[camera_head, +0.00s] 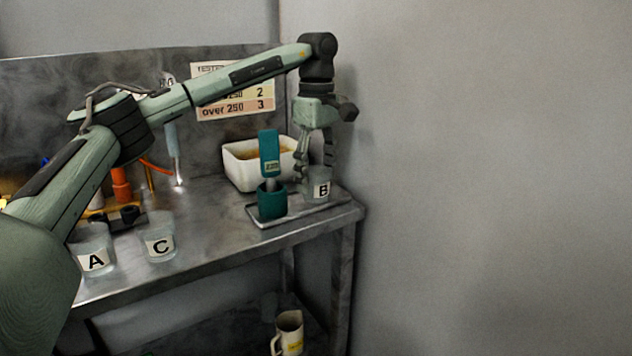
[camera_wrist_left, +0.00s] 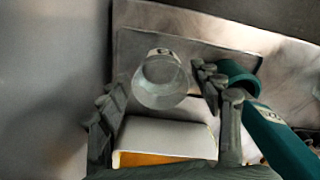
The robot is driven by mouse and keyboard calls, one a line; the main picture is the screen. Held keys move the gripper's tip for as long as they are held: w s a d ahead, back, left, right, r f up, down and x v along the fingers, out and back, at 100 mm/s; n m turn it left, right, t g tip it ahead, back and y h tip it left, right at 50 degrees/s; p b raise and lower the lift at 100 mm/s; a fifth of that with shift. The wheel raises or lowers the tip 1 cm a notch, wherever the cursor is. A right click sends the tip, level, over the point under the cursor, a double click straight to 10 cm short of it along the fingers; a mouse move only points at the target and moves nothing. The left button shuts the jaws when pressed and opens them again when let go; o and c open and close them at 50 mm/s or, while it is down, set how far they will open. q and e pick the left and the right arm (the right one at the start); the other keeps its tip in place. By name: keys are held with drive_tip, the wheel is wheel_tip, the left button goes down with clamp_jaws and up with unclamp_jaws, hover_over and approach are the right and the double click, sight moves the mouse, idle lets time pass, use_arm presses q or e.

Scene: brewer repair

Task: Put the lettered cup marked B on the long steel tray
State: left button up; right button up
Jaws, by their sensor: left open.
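The clear cup marked B (camera_head: 320,188) stands upright at the right part of the long steel tray (camera_head: 300,213). In the left wrist view the cup (camera_wrist_left: 160,82) is seen from above, over the tray (camera_wrist_left: 135,45). My left gripper (camera_head: 309,172) points down at the cup from above. Its fingers are open, one on each side of the cup, and in the left wrist view the gripper (camera_wrist_left: 162,85) shows gaps between fingers and cup. Part of the cup is hidden behind a finger in the head view. My right gripper is not in view.
A teal holder with a teal-handled tool (camera_head: 271,200) stands on the tray, close to the left gripper's finger. A white bin (camera_head: 240,170) is behind. Cups A (camera_head: 95,255) and C (camera_head: 160,240) stand left on the bench. A wall is right. A mug (camera_head: 288,333) is below.

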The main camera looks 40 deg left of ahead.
use_arm(q)
wheel_tip(320, 180, up, 10)
drive_tip(key=p, duration=0.1)
drive_tip(key=shift+r, duration=0.2)
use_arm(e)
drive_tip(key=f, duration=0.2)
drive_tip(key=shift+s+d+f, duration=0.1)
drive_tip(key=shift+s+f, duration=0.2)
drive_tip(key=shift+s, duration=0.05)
